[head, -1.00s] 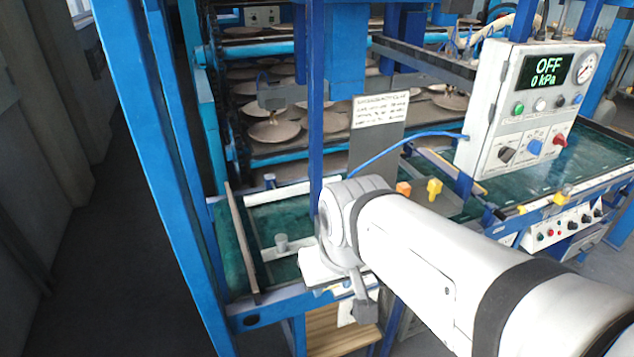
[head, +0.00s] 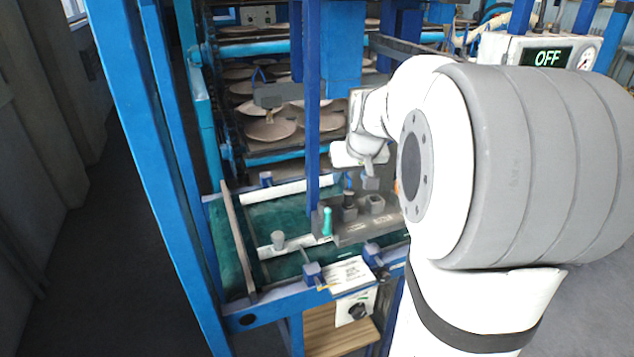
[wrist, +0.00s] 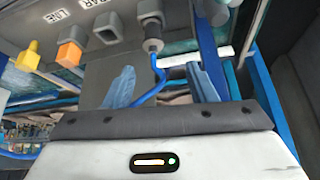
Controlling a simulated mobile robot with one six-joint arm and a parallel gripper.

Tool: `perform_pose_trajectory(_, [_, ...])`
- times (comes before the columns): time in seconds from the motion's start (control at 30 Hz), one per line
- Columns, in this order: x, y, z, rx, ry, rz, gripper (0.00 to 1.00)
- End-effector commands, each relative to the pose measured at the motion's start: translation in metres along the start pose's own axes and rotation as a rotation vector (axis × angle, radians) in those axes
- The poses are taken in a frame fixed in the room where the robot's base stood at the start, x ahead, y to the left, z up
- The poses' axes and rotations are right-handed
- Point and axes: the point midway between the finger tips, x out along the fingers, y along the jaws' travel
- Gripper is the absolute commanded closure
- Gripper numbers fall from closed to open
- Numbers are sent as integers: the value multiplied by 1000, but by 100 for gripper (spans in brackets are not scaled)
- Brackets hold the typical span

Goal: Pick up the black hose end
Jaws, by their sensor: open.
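The black hose end (wrist: 153,44) sits in a grey holder at the top of the wrist view, with the blue hose (wrist: 157,78) curving away from it. In the head view a dark upright piece (head: 349,203) on the grey strip looks like the same hose end. My gripper (wrist: 164,86) is open, its two fingers apart, with the blue hose showing between them. The hose end lies beyond the fingertips in that picture, and I see no contact. In the head view my gripper (head: 369,181) is small, just above and right of the dark piece, partly hidden by my arm.
Grey sockets (wrist: 107,28) line the labelled strip, with an orange plug (wrist: 70,51) and a yellow plug (wrist: 29,57) beside them. A teal peg (head: 327,222) stands left of the dark piece. A blue upright post (head: 313,110) rises close to the left.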

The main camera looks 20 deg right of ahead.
Motion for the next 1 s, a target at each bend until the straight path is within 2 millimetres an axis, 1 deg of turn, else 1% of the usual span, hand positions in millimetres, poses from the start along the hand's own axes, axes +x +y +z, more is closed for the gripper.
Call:
perform_pose_trajectory(0.1, [13, 3, -3, 4, 1, 1, 49])
perform_pose_trajectory(0.27, [30, 4, -1, 3, 0, 1, 49])
perform_pose_trajectory(0.5, [64, 10, 2, 3, -1, 2, 49])
perform_pose_trajectory(0.6, [73, 10, 2, 3, 1, 2, 49])
perform_pose_trajectory(0.7, [77, 10, 3, 4, 2, 3, 49])
perform_pose_trajectory(0.87, [77, 11, 3, 4, 3, 3, 49])
perform_pose_trajectory(1.0, [77, 11, 3, 4, 3, 3, 59])
